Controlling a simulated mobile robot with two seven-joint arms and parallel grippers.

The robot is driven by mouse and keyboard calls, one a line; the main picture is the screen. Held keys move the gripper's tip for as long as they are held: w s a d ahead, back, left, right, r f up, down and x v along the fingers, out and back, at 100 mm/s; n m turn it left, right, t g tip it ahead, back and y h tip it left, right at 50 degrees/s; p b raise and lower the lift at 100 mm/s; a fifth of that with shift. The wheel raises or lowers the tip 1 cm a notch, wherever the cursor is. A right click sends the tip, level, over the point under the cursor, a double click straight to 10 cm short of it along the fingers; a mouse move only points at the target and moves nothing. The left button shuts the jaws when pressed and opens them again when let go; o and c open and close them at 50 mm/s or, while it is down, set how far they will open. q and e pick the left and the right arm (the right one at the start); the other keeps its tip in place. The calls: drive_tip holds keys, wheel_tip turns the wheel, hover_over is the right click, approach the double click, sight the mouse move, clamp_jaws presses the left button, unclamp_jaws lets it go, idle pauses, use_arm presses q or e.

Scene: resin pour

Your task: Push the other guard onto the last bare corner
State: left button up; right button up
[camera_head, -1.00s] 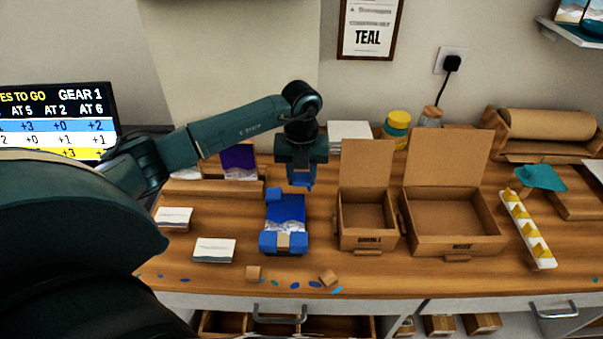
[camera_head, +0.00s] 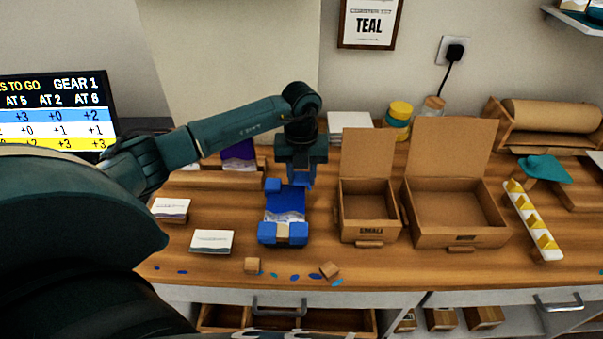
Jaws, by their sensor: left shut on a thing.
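A blue, partly silvery piece (camera_head: 286,201) lies on the bench in front of my left arm. Blue corner guards sit at its far left corner (camera_head: 272,185), near left corner (camera_head: 266,233) and near right corner (camera_head: 300,233). A tan block (camera_head: 283,233) sits between the two near guards. My left gripper (camera_head: 301,180) points down at the far right corner, shut on a small blue guard (camera_head: 303,182). The fingers and that guard hide this corner, so I cannot tell whether the guard is seated. My right gripper is out of view.
Open cardboard boxes, a small one (camera_head: 368,216) and a larger one (camera_head: 455,215), stand to the right. Card stacks (camera_head: 212,241) lie to the left. Wooden cubes (camera_head: 252,265) and blue flakes lie along the front edge. A white strip with yellow pieces (camera_head: 534,222) lies far right.

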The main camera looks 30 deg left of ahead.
use_arm(q)
drive_tip(key=shift+f, duration=0.15)
drive_tip(key=shift+f+b, duration=0.35)
drive_tip(key=shift+f, duration=0.05)
drive_tip(key=shift+f, duration=0.2)
idle(0.5)
